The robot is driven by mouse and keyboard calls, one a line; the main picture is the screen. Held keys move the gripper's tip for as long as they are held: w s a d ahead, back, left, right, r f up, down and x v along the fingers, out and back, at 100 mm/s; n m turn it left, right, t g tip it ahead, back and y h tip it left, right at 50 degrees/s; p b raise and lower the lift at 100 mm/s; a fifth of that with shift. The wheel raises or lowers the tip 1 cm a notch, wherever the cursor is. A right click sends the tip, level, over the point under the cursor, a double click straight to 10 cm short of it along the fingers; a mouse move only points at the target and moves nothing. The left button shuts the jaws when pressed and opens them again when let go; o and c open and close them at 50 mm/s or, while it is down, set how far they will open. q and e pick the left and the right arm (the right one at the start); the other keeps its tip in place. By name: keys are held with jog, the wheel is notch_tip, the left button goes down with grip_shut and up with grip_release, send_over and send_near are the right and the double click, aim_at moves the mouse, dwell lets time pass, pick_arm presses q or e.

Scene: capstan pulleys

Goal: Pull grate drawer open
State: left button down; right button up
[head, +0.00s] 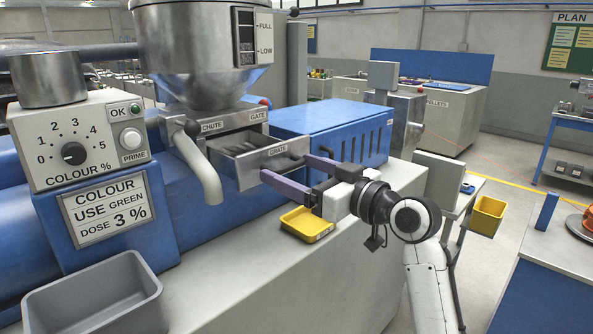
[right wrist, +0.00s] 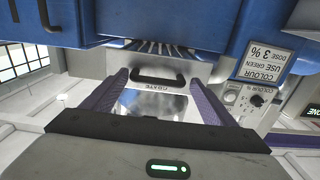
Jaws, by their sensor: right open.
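The grate drawer (head: 262,171) is a metal drawer with a GRATE label, under the hopper's chute. It stands out from its housing, and its open top shows. In the right wrist view its black handle (right wrist: 158,77) appears upside down, with grate bars (right wrist: 155,47) beyond it. My right gripper (head: 288,167) is open, its two purple fingers pointing at the drawer front. In the right wrist view the gripper (right wrist: 159,78) frames the handle between its fingers. It holds nothing; whether a finger touches the drawer cannot be told. My left gripper is not in view.
A yellow tray (head: 308,236) lies on the pale ledge just below my right gripper. A blue slotted cover (head: 325,125) stands right of the drawer. The hopper (head: 190,50) rises above, and a bent pipe (head: 203,175) hangs at left. A grey bin (head: 60,290) stands front left.

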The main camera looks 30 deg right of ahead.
jog(key=b+v, duration=0.1)
jog(key=v, duration=0.9)
jog(key=shift+b, duration=0.3)
jog(key=shift+s, duration=0.15)
jog(key=s+a+f+m+g+h, duration=0.1)
jog(key=a+f+g+h, duration=0.1)
jog(key=f, duration=1.3)
jog(key=s+a+f+m+g+h, duration=0.1)
jog(key=a+f+m+g, duration=0.15)
jog(key=f, duration=1.25)
jog(key=s+a+f+g, duration=0.1)
jog(key=s+a+f, duration=0.2)
jog(key=s+f, duration=0.3)
jog(key=s+a+f+n+g, duration=0.1)
jog(key=s+a+f, duration=0.2)
jog(key=s+f, duration=0.3)
jog(key=s+a+f+n+g, duration=0.1)
jog(key=s+a+f+g, duration=0.1)
jog(key=s+f, duration=0.4)
notch_tip(320, 180, down, 2)
jog(key=shift+s+a+f, duration=0.15)
jog(key=shift+s+a, duration=0.2)
jog(key=shift+a, duration=0.45)
